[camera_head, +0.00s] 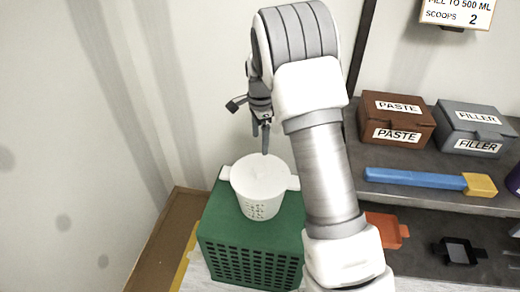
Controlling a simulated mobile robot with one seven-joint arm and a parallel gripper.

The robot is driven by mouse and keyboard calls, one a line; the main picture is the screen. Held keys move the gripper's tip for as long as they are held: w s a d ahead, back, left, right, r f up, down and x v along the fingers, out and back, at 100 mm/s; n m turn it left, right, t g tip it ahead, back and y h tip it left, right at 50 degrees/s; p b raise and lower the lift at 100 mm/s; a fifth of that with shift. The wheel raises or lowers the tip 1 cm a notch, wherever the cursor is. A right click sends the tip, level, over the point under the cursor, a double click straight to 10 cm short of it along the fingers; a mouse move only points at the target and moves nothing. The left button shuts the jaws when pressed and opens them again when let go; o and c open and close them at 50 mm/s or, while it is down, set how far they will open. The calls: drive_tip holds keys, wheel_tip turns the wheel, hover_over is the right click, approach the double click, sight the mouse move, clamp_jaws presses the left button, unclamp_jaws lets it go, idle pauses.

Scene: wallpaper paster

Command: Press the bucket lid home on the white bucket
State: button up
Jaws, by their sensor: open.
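The white bucket (262,209), with small holes in its side, stands upright on a green crate (250,262). A round white lid (258,178) covers its top. White tabs stick out at the left and right of the rim; I cannot tell whether they belong to the lid or the bucket. I cannot tell whether the lid is fully seated. My gripper (261,137) is open and points down over the back of the lid. Its fingertips appear close above the lid, with nothing visible between them; whether they touch it is unclear.
My arm fills the space right of the bucket. A shelf (418,164) at right holds a brown paste box (397,118), a grey filler box (474,128) and a blue tool with a yellow end (415,179). Orange and black scoops (458,251) lie below. A wall is at left.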

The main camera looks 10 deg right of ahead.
drive_tip(key=shift+r+p, duration=0.4)
drive_tip(key=shift+r, duration=1.9)
drive_tip(key=s+r+n+t, duration=0.3)
drive_tip(key=s+r+n, duration=0.5)
drive_tip(key=s+r, duration=0.75)
drive_tip(key=s+r+n+t, duration=0.1)
drive_tip(key=s+n+t, duration=0.2)
drive_tip(key=s+n, duration=0.95)
drive_tip(key=s+r+m+p, duration=0.4)
drive_tip(key=r+p, duration=1.2)
drive_tip(key=shift+s, duration=0.2)
